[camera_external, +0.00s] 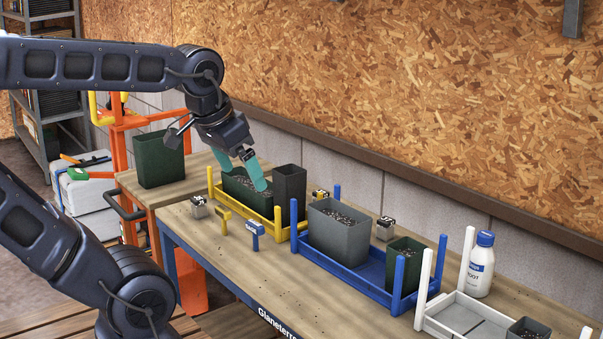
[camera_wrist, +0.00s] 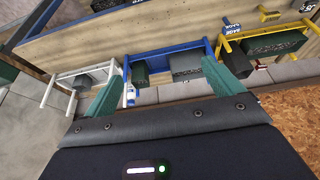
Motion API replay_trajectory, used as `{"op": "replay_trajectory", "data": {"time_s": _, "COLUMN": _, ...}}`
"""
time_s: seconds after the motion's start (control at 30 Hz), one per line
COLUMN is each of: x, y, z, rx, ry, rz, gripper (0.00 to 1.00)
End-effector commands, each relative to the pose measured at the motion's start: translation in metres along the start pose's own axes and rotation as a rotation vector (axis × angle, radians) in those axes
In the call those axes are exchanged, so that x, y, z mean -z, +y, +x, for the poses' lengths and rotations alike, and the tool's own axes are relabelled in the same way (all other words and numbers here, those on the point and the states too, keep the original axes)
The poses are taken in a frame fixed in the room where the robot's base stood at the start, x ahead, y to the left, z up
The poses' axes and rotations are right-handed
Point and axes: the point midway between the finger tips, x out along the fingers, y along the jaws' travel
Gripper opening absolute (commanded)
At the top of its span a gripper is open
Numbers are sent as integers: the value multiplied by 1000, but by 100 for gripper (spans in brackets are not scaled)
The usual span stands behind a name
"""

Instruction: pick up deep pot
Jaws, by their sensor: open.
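A tall, narrow black pot (camera_external: 290,186) stands upright at the right end of the yellow rack (camera_external: 243,204). A long dark green planter (camera_external: 244,189) filled with soil sits beside it. A large dark green pot (camera_external: 159,160) stands at the left end of the bench. The frames do not settle which one is called the deep pot. My gripper (camera_external: 244,181) is open, its two teal fingers above and in front of the green planter, left of the black pot. In the wrist view my gripper (camera_wrist: 170,68) has nothing between its fingers.
A blue rack (camera_external: 365,279) holds a grey pot (camera_external: 338,232) and a small green pot (camera_external: 408,262). A white rack (camera_external: 440,322) with a white bottle (camera_external: 481,264) is farther right. Small yellow and blue tags stand on the bench front. The chipboard wall closes the back.

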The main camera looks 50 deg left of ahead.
Motion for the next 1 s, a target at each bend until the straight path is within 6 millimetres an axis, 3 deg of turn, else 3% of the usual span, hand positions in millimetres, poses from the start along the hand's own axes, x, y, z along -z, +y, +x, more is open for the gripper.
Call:
{"op": "replay_trajectory", "data": {"time_s": 0.67, "x": 3, "y": 1, "z": 1, "rx": 0, "ry": -4, "rz": 15, "gripper": 89}}
{"op": "replay_trajectory", "data": {"time_s": 0.83, "x": 25, "y": 5, "z": 8, "rx": -2, "ry": -35, "rz": 117, "gripper": 89}}
{"op": "replay_trajectory", "data": {"time_s": 1.0, "x": 60, "y": 15, "z": 22, "rx": -11, "ry": -78, "rz": 291, "gripper": 89}}
